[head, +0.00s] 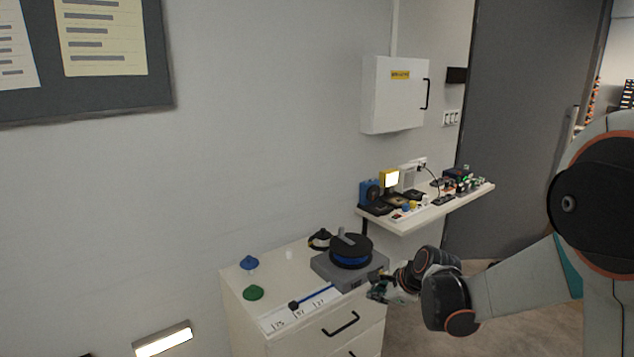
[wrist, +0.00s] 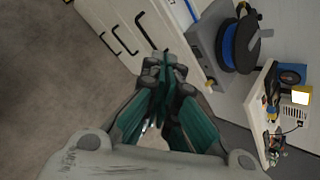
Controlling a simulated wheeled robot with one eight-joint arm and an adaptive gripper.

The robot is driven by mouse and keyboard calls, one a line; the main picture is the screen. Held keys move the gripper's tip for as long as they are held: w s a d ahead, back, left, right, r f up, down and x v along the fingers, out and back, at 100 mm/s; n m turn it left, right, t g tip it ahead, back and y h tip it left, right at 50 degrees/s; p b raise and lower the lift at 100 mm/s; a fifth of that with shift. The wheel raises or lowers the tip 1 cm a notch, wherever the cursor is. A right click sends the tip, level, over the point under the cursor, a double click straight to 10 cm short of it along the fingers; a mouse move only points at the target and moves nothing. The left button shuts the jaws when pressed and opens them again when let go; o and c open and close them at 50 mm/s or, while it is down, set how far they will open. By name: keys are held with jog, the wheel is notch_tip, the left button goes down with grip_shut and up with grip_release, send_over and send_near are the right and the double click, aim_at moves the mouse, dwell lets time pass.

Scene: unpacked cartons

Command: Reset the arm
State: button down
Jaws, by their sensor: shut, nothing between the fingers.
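My arm reaches in from the right of the head view. My gripper (head: 378,290) is at the front right of the white drawer cabinet (head: 354,331), near the grey box with the blue spool. In the wrist view my gripper (wrist: 163,66) has its teal fingers together, shut and empty. The cabinet's drawer fronts and black handles show beyond the fingers there. Whether the fingertips touch the cabinet, I cannot tell.
On the cabinet are a grey box (head: 333,273) bearing a blue-and-black spool (head: 351,252), a blue cone (head: 249,262) and a green cone (head: 253,292). A cluttered wall shelf (head: 408,225) is behind, below a white wall box (head: 390,95). Open floor (wrist: 50,90) shows left in the wrist view.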

jog(key=s+d+r+n+h, duration=0.1)
jog(key=s+r+n, duration=0.55)
jog(key=s, duration=0.45)
jog(key=s+d+r+n+h, duration=0.1)
jog(key=s+r+n+h, duration=0.1)
jog(key=s+r+n, duration=0.75)
jog(key=s+d+f+n, duration=0.1)
jog(key=s+f+n, duration=0.3)
jog(key=s, duration=0.8)
jog(key=shift+d+f+h, duration=0.2)
jog(key=shift+d+h, duration=0.2)
